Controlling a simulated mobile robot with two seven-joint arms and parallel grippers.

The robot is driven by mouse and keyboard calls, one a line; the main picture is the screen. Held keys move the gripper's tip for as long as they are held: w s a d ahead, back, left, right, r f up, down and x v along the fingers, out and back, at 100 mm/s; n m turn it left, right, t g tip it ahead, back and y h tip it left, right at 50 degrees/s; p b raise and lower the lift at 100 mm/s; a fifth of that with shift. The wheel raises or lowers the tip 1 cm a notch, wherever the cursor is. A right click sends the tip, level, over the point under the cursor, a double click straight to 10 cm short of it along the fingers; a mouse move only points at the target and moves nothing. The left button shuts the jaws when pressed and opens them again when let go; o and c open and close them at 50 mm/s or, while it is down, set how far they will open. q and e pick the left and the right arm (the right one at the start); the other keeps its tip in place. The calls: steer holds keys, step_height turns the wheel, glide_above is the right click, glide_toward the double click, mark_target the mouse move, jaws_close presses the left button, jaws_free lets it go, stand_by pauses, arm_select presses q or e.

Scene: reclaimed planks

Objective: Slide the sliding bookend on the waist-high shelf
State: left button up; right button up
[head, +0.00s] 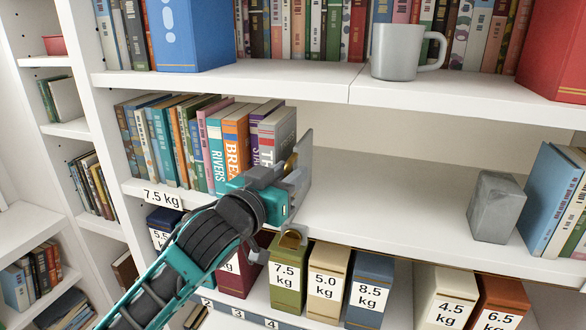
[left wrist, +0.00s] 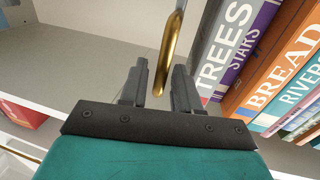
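The sliding bookend (head: 305,158) is a thin grey plate standing upright on the waist-high shelf (head: 400,205), at the right end of a row of books (head: 215,140). A gold handle (head: 291,163) shows in front of it, partly hidden by my gripper. My left gripper (head: 290,185) is at the bookend, in front of the row's right end. In the left wrist view the handle (left wrist: 172,50) reaches down between the two fingers (left wrist: 160,85). The fingers are apart, with a gap beside the handle. My right gripper is not in view.
The shelf is clear from the bookend to a grey stone block (head: 497,207) and leaning books (head: 555,195). A grey mug (head: 400,52) stands on the shelf above. Labelled weight boxes (head: 327,283) stand below. A 7.5 kg label (head: 162,199) is on the shelf edge.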

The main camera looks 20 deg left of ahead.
arm_select(q)
steer(key=shift+c, duration=0.3)
jaws_close()
steer(key=shift+r, duration=0.1)
